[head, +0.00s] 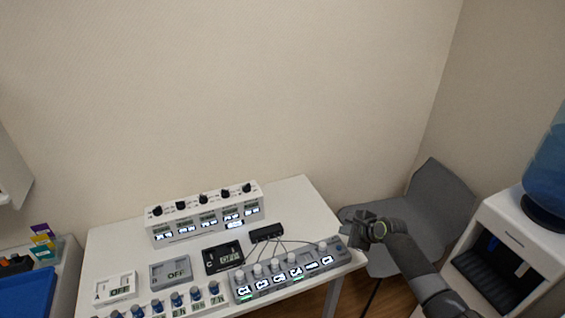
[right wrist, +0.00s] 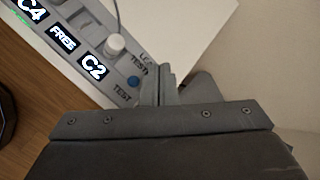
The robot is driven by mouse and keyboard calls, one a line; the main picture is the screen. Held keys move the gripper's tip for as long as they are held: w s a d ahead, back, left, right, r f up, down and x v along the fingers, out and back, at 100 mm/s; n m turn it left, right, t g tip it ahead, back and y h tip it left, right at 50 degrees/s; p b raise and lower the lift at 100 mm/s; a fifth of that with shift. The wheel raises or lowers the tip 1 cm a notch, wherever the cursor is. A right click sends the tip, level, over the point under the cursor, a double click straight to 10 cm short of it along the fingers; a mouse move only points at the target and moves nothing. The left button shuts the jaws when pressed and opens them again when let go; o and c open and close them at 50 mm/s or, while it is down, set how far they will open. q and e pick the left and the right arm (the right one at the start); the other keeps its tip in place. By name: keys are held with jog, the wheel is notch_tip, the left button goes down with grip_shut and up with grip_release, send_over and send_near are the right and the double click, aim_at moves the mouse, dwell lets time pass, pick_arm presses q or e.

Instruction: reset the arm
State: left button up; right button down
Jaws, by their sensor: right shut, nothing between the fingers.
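My right arm (head: 415,262) comes in from the lower right in the head view. My right gripper (head: 362,230) is at the right edge of the white table (head: 290,205), near the right end of the grey channel panel (head: 290,277). In the right wrist view my right gripper (right wrist: 167,86) is shut and empty. Its fingers are beside the panel end with a white knob (right wrist: 115,45) and a blue button (right wrist: 133,81). Whether the fingers touch the panel I cannot tell. My left gripper is not in view.
A white device with black knobs (head: 203,213) stands at the table's back. A black box (head: 223,257), a grey box (head: 170,270) and a white box (head: 115,287) lie in front. A grey chair (head: 440,200) and a water dispenser (head: 512,240) stand at the right.

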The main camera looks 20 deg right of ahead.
jog(key=s+a+f+n+g, duration=0.1)
jog(key=s+a+n, duration=0.4)
jog(key=s, duration=0.4)
jog(key=s+a+f+n+g, duration=0.2)
jog(key=s+a+n, duration=0.1)
jog(key=s+n, duration=0.55)
jog(key=s+r+n+g+h, duration=0.15)
jog(key=s+r+n, duration=0.3)
jog(key=s, duration=0.55)
jog(key=s+r+n+g+h, duration=0.1)
jog(key=s+r+n+h, duration=0.3)
jog(key=s, duration=0.6)
notch_tip(320, 180, down, 29)
jog(key=d+n+y+b, duration=0.1)
jog(key=y+b, duration=0.1)
jog(key=b, duration=0.3)
jog(key=s+f+g+b, duration=0.1)
jog(key=s+f+b, duration=0.1)
jog(key=s+f, duration=0.5)
jog(key=s+a+f+g+b, duration=0.1)
jog(key=s+f+b, duration=0.2)
jog(key=s+f, duration=0.5)
notch_tip(320, 180, down, 7)
jog(key=shift+r, duration=0.15)
